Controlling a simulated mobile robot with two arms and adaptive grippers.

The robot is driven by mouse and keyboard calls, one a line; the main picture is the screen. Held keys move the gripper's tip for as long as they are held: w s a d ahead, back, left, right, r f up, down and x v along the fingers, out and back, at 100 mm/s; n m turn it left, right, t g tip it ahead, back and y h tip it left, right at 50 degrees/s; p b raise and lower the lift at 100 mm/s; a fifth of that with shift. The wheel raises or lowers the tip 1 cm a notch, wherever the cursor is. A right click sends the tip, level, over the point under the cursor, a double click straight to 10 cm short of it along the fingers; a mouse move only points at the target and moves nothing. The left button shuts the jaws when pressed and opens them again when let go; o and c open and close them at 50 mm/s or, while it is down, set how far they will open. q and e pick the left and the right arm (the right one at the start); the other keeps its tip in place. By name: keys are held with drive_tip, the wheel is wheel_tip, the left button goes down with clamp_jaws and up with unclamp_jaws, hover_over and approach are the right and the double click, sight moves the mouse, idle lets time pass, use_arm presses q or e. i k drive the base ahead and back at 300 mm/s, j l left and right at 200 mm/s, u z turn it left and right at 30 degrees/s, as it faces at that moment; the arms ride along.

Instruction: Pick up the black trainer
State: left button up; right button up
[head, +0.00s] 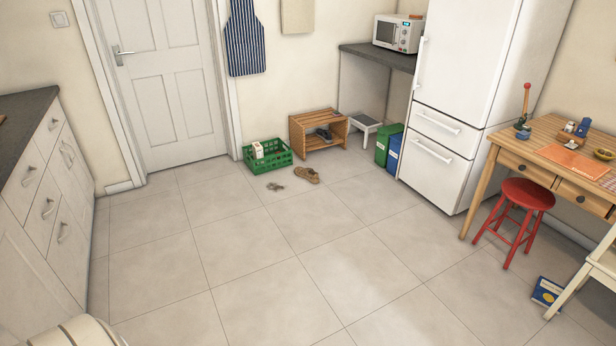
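A dark shoe (324,134), which looks like the black trainer, sits inside the small wooden shoe rack (299,139) against the far wall. It is small in the head view, and I cannot tell whether one or two shoes are there. A brown sandal (307,176) lies on the floor in front of the rack. Neither of my grippers shows in the head view.
A green crate (268,161) with a carton stands left of the rack. A small grey item (275,187) lies on the floor. A step stool (365,127), green and blue bins (384,145) and the fridge (463,100) stand right. The middle floor is clear.

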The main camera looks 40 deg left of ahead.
sight(309, 175)
drive_tip(key=i+j+u, duration=0.35)
drive_tip(key=i, duration=0.55)
drive_tip(key=i+u, duration=0.35)
drive_tip(key=i, duration=0.5)
drive_tip(key=i+u, duration=0.1)
drive_tip(key=i, duration=1.1)
drive_tip(key=i+l+u, duration=0.1)
drive_tip(key=i, duration=1.1)
drive_tip(key=l, duration=0.15)
